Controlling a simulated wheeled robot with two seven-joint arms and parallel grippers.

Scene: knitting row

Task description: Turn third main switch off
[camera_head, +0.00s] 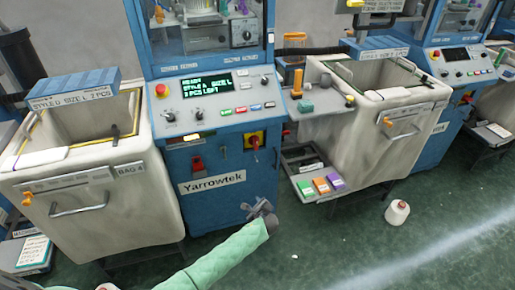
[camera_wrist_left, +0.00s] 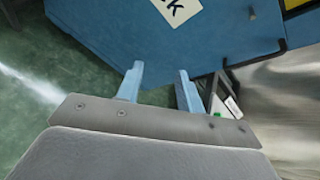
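The blue Yarrowtek machine (camera_head: 215,180) in the middle has a red rotary main switch on a yellow plate (camera_head: 255,140). The knob's exact angle is too small to tell. The blue machine at the right has a similar red and yellow switch (camera_head: 466,98). My left gripper (camera_head: 264,207) is low in front of the middle machine, below its switch and apart from it. In the left wrist view its two blue fingers (camera_wrist_left: 160,72) are spread with nothing between them. Beyond them is the blue machine front (camera_wrist_left: 120,35). My right gripper is not in view.
A red emergency button (camera_head: 160,90) and a lit display (camera_head: 207,85) sit on the panel above. A pale bin (camera_head: 95,205) stands left, another (camera_head: 355,150) right. A low tray with coloured boxes (camera_head: 320,186) juts out right of my gripper. A yarn cone (camera_head: 397,212) stands on the green floor.

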